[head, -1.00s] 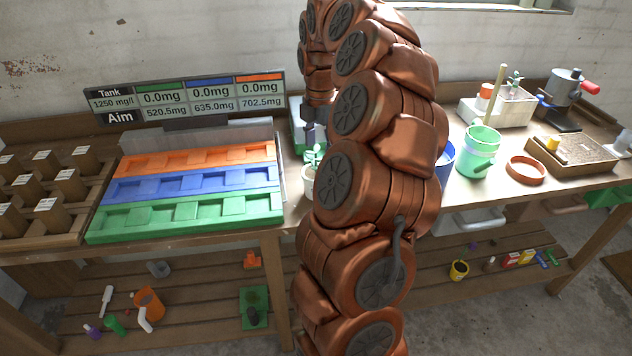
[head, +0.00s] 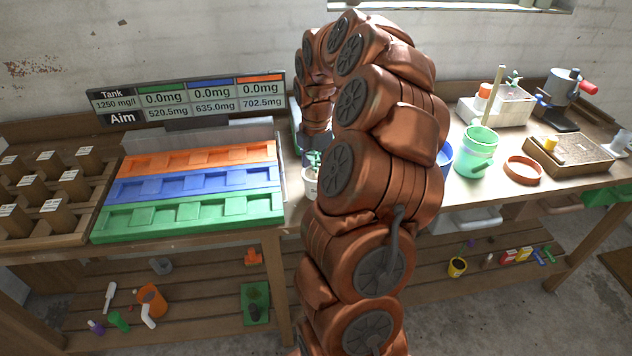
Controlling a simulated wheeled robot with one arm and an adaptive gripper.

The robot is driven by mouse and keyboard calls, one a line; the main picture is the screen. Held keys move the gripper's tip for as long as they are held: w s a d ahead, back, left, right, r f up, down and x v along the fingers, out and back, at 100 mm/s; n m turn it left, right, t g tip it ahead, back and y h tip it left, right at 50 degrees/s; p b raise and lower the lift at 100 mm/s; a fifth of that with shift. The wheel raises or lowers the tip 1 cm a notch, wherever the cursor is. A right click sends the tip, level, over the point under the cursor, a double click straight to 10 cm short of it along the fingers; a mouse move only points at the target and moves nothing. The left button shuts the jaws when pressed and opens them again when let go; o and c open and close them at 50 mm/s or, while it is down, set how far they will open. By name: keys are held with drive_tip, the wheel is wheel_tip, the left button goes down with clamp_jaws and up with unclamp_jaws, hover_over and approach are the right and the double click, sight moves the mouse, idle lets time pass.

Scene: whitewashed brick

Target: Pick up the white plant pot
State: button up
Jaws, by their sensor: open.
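The white plant pot (head: 310,186) stands on the bench just right of the coloured trays, with a small green plant (head: 313,160) in it. My copper-coloured arm hides the pot's right side. My gripper (head: 316,150) hangs from the end of the arm, pointing down at the plant, right above the pot. It is small and dark in the head view, and its fingers are hard to make out. It is open, and the pot appears to stand on the bench.
Orange, blue and green trays (head: 186,184) lie close left of the pot, below a display board (head: 188,97). A mint-green bucket (head: 477,152), a terracotta ring (head: 523,170) and a wooden box (head: 570,158) stand right of my arm. A lower shelf holds loose items.

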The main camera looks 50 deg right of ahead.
drive_tip(key=shift+c, duration=0.3)
clamp_jaws()
idle(0.4)
